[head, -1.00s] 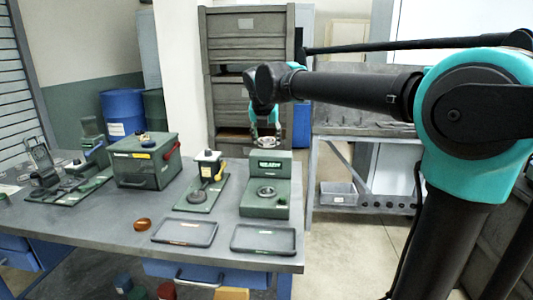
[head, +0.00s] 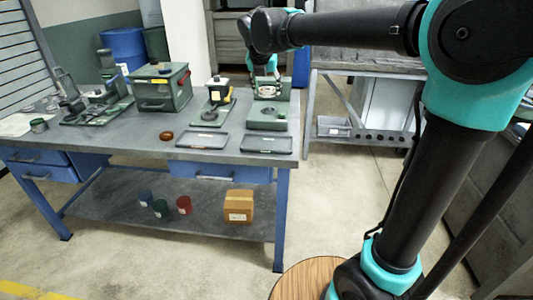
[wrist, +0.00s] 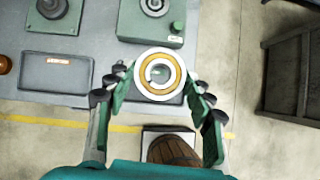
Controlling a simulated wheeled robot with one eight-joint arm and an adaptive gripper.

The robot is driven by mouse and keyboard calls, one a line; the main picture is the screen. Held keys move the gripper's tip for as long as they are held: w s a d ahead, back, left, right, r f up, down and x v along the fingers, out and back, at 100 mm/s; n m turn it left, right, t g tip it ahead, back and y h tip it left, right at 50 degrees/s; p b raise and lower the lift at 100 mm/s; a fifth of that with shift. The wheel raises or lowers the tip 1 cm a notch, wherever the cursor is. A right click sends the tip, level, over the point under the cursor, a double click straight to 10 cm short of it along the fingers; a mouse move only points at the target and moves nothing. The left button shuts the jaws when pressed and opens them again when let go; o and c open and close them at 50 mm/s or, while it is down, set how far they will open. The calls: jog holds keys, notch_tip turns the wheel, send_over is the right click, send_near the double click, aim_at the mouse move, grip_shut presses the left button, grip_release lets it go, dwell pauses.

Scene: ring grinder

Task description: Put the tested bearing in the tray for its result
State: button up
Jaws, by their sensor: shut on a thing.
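The bearing (wrist: 138,74), a pale metal ring with an orange-yellow band, is held level between the fingers of my gripper (wrist: 159,80), shut on it. In the head view my gripper (head: 266,84) holds the bearing (head: 268,92) above the green test stand (head: 267,124), in front of its upright part. The stand's lit display is hidden there now. A round seat shows on the stand in the wrist view (wrist: 155,5). The left tray (head: 203,147) has an orange-red label. The right tray (head: 267,150) has a greenish label. Both trays look empty in the head view.
Left of the stand are a black-topped device (head: 215,97), a green box (head: 163,89) and other fixtures. A small orange-brown round piece (head: 166,136) lies left of the left tray. A carton (head: 238,206) and several small cans stand on the lower shelf.

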aim_at(267, 143)
jog(key=f, duration=2)
jog(key=shift+s, duration=0.2)
jog(key=shift+f, duration=0.1)
jog(key=o, duration=1.5)
